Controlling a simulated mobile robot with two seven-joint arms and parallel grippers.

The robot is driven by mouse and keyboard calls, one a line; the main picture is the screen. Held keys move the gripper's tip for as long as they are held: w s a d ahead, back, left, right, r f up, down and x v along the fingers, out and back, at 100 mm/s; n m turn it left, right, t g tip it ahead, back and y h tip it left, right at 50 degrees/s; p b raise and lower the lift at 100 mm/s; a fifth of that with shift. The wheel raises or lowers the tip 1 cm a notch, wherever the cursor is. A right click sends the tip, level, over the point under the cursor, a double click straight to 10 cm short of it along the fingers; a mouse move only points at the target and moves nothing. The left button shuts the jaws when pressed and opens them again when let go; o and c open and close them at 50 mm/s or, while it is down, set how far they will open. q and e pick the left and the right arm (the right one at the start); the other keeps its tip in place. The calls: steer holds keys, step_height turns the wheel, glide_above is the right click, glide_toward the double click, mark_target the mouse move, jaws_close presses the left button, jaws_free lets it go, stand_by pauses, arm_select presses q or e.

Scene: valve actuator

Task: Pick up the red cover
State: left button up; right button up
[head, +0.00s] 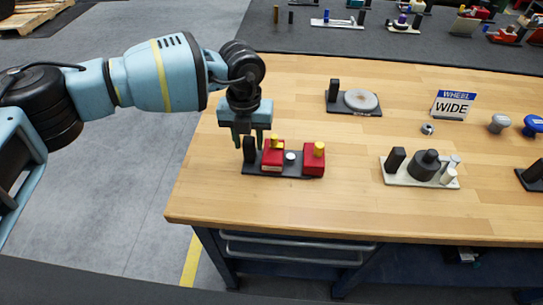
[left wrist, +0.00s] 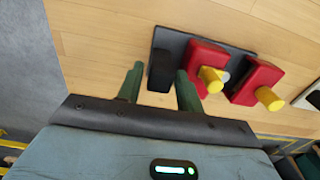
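Two red blocks with yellow knobs sit on a dark base plate (head: 296,175) on the workbench; I cannot tell which one is the red cover. The left red block (head: 268,160) also shows in the left wrist view (left wrist: 203,55), and so does the right red block (head: 313,166) (left wrist: 255,75). A black post (head: 249,153) stands at the plate's left end. My left gripper (head: 249,142) points down over this end, its fingers apart and nothing held between them. In the left wrist view (left wrist: 159,80) the post appears between the fingertips; contact is unclear. My right gripper is not in view.
A small grey cylinder (head: 290,157) stands between the red blocks. A plate with a grey disc (head: 360,100) lies behind. Bare wood (head: 225,190) lies in front.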

arm_select(q)
steer(key=shift+c, duration=0.2)
jaws_close()
step_height(320, 180, up, 10)
step_height(320, 180, down, 7)
steer(key=shift+f, duration=0.1)
stand_by(0.9)
